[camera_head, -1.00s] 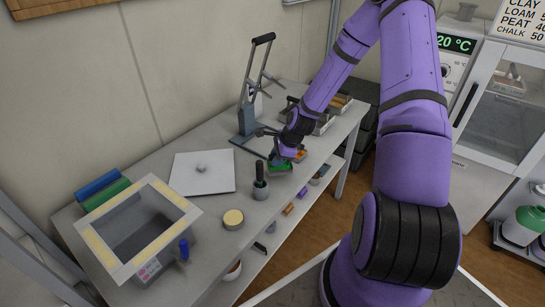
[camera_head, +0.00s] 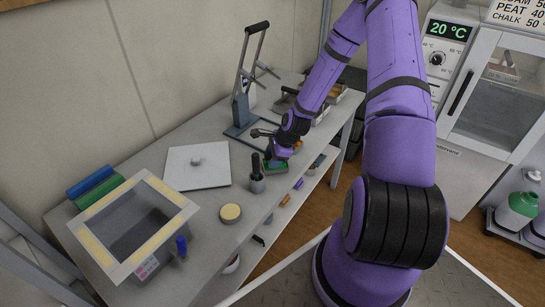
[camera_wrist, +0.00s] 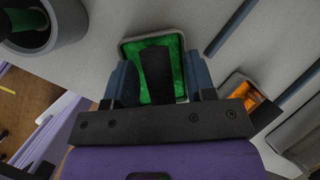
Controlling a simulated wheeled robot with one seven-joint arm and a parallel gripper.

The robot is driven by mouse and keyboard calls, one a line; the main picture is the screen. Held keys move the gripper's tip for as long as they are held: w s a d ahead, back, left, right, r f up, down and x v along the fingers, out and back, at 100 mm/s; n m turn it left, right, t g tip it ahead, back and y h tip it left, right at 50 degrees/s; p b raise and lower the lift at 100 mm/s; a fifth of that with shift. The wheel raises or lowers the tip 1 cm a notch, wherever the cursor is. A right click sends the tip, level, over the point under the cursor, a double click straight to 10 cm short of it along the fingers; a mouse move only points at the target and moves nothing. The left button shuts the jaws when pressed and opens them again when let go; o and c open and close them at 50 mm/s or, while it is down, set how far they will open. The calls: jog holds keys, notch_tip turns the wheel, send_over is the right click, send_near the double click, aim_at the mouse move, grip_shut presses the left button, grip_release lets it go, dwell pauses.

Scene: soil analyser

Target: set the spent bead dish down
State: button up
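The spent bead dish (camera_wrist: 177,46), a small pale-rimmed tray with a green filling, lies under my gripper in the wrist view. In the head view, the dish (camera_head: 282,171) is by the bench's front edge, partly hidden by my gripper (camera_head: 275,157). In the wrist view, my gripper (camera_wrist: 161,78) has its two blue-grey fingers apart. A dark upright piece (camera_wrist: 156,75) stands between them over the dish. Green shows on both sides of this piece, so the fingers do not look closed on it. The dish appears to rest on the bench; its underside is hidden.
A grey cup (camera_head: 257,184) with a dark-handled tool stands just left of the dish. An orange-filled tray (camera_wrist: 255,100) is to its right in the wrist view. A lever press (camera_head: 240,110) stands behind. A white plate (camera_head: 180,171) and round tin (camera_head: 230,213) lie farther left.

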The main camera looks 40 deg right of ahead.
jog(key=v, duration=1.1)
notch_tip(320, 180, up, 12)
jog(key=n+g+h, duration=0.1)
jog(key=n+h, duration=0.2)
jog(key=n, duration=0.4)
send_over(285, 166)
jog(key=s+a, duration=0.3)
jog(key=a, duration=0.1)
jog(key=s+a+r+n+h, duration=0.1)
jog(key=s+a+r+n, duration=0.15)
jog(key=r, duration=0.35)
jog(key=s+a+r+n, duration=0.2)
jog(key=a+r+n, duration=0.15)
jog(key=r, duration=0.25)
jog(key=s+a+r+n+t, duration=0.1)
jog(key=s+a+r+n, duration=0.1)
jog(key=s+r+n, duration=0.2)
jog(key=s+a+r+n+t, duration=0.1)
jog(key=s+a+r+n, duration=0.2)
jog(key=s+r+n, duration=0.2)
jog(key=s+r, duration=0.3)
jog(key=s, duration=0.4)
jog(key=shift+n+y, duration=0.3)
jog(key=shift+y, duration=0.1)
